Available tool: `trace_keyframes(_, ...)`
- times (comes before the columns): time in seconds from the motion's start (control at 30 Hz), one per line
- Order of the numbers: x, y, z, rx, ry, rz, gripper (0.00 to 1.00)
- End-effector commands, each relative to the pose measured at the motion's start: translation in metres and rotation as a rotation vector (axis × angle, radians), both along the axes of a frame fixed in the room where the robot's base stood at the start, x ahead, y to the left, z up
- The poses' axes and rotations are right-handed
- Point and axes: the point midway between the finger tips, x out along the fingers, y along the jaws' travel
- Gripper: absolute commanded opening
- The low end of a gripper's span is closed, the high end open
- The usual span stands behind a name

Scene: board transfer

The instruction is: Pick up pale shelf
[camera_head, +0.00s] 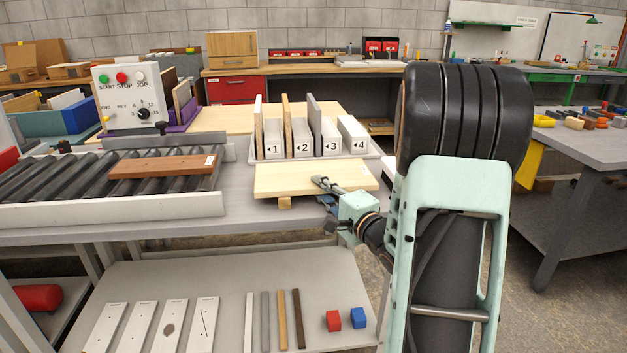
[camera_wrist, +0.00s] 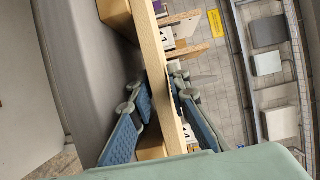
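The pale shelf (camera_head: 290,180) is a flat light-wood board resting on small wooden blocks at the front edge of the grey table. In the wrist view, the shelf (camera_wrist: 153,60) runs edge-on between the fingers. My gripper (camera_head: 325,190) is at the shelf's front right edge, with one finger above the board and the other below. In the wrist view, my gripper (camera_wrist: 160,105) has its blue pads on either side of the board, with a visible gap on the left side. It looks open around the edge. A wooden support block (camera_wrist: 150,148) shows close beside the left finger.
Behind the shelf stands a rack (camera_head: 240,146) with numbered slots holding upright boards. A roller conveyor (camera_head: 75,182) with a reddish-brown board (camera_head: 160,166) is at the left. Panels, strips, a red cube (camera_head: 333,321) and a blue cube (camera_head: 358,318) lie on the lower shelf.

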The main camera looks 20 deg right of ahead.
Motion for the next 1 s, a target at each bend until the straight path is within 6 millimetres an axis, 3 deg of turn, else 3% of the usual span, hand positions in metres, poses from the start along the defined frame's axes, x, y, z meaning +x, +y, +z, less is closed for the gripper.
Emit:
trace_keyframes(0.27, 0.0035, 0.0004, 0.0004, 0.0, 0.0, 0.0, 0.16)
trace_keyframes(0.4, 0.0033, 0.0003, 0.0004, 0.0, 0.0, 0.0, 0.01)
trace_keyframes(1.0, 0.0058, 0.0023, 0.0088, -0.002, -0.005, 0.001, 0.0)
